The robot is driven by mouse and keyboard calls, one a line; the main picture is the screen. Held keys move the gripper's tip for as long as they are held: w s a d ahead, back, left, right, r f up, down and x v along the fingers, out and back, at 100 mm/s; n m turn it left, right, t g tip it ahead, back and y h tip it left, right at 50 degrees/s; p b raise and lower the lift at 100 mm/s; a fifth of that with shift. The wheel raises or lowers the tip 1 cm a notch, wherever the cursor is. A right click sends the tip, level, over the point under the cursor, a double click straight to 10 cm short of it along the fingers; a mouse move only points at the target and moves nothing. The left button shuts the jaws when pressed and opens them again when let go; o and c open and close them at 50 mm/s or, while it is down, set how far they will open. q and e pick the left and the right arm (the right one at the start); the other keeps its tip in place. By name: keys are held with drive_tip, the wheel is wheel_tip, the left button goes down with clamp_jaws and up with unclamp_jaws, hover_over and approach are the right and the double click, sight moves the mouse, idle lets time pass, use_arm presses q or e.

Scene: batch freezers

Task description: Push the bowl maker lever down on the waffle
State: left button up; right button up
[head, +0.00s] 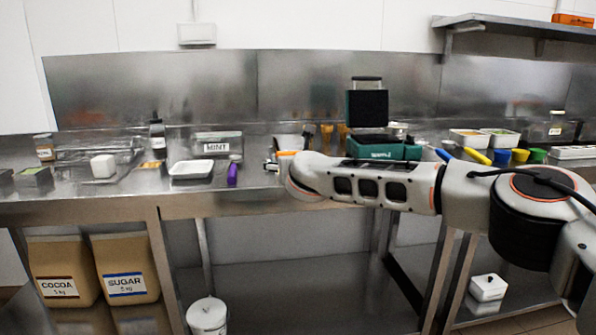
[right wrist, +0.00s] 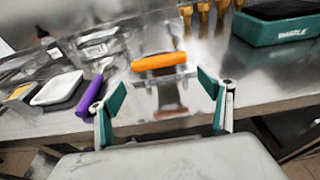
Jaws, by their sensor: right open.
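The bowl maker (head: 375,149) is a teal machine on the steel counter, right of centre in the head view. Its dark upper plate (head: 367,108) stands raised, with a handle-like lever (head: 367,79) on top. My right arm crosses in front of its base. Part of the teal base (right wrist: 282,29) also shows at the top right of the right wrist view. No waffle is visible on it. My right gripper (head: 273,164) is left of the machine, near the counter's front edge. In the right wrist view the gripper (right wrist: 162,98) is open, with nothing between its fingers. My left gripper is not in view.
An orange-handled tool (right wrist: 158,62) lies just beyond the right fingertips. A purple object (head: 232,173), a white tray (head: 191,169) and a MINT container (head: 217,144) stand further left. Coloured cups (head: 519,155) and filled tubs (head: 469,138) are right of the machine.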

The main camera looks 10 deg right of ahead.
drive_tip(key=v, duration=0.9)
drive_tip(key=shift+s+f, duration=0.3)
drive_tip(key=shift+s, duration=0.1)
drive_tip(key=shift+d, duration=0.15)
